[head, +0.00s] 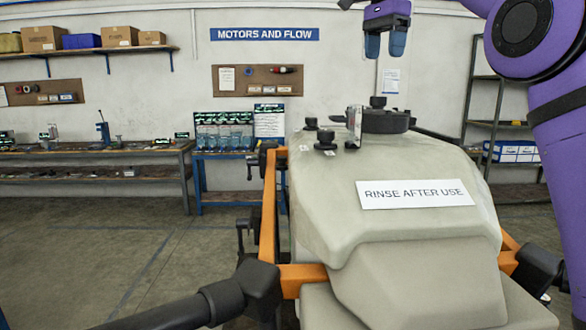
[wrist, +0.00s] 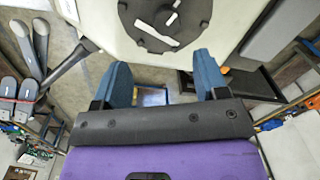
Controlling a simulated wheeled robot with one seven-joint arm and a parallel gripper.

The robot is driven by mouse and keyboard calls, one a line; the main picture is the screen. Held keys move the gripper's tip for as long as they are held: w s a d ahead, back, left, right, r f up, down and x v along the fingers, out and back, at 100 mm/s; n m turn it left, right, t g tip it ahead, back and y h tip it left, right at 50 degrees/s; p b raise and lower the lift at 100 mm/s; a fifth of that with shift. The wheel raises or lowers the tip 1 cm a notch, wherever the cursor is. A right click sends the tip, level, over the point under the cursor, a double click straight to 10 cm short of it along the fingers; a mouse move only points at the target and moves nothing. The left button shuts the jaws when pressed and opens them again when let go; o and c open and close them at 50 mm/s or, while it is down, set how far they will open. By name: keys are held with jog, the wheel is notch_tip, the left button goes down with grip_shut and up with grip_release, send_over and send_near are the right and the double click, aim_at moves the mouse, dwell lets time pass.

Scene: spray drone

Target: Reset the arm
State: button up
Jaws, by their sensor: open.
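My gripper (head: 384,44) hangs in the air at the top of the head view, with its blue fingers pointing down. It is above the spray drone's grey tank (head: 420,255). In the wrist view my gripper (wrist: 163,85) has its two blue fingers apart and nothing between them. The tank's round black lid (head: 385,121) lies below the gripper in the head view. In the wrist view a round black lid (wrist: 166,22) shows just past the fingertips, with pale marks on it. My purple arm comes in from the right.
Small black caps (head: 325,139) and an upright metal piece (head: 354,125) stand on the tank's top. The drone has an orange frame (head: 268,215) and a black arm (head: 190,308). Workbenches (head: 95,150) and a shelf rack (head: 497,124) line the wall. The floor at left is clear.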

jog(key=s+d+f+n+t, duration=0.15)
jog(key=s+f+n, duration=0.25)
jog(key=s, duration=0.6)
jog(key=s+d+f+n+t, duration=0.1)
jog(key=s+d+f+n, duration=0.2)
jog(key=s, duration=0.6)
jog(key=s+d+f+n+t, duration=0.2)
jog(key=s+f+n, duration=0.4)
jog(key=s+f, duration=1.2)
notch_tip(320, 180, down, 3)
jog(key=shift+s+d+r, duration=0.15)
jog(key=shift+s, duration=0.25)
